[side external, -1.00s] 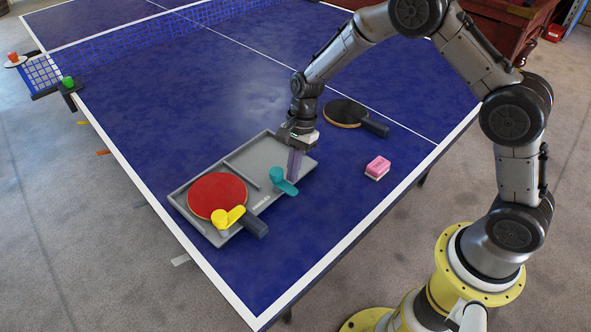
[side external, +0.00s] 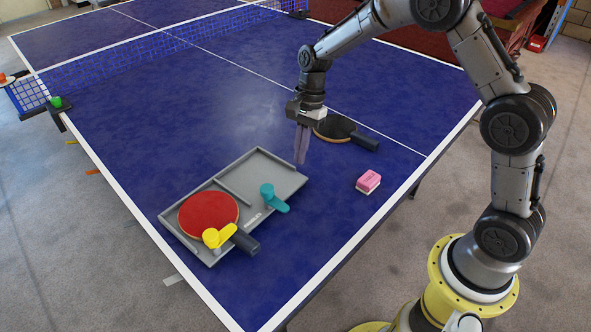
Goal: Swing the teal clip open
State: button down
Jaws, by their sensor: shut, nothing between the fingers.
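The teal clip (side external: 268,191) sits at the front edge of the right half of the grey tray (side external: 247,232). Its round pivot stands on the tray, and its lever points toward the lower right, over the tray's front rim. My gripper (side external: 301,160) is shut and empty, fingers pointing down.
A yellow clip (side external: 219,236) lies across the red paddle (side external: 208,211) in the tray's left half. A black paddle (side external: 336,127) lies behind my gripper. A pink and white block (side external: 368,181) lies to the right. The blue table (side external: 180,110) is clear behind the tray.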

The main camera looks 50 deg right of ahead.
jog(key=shift+v, duration=1.1)
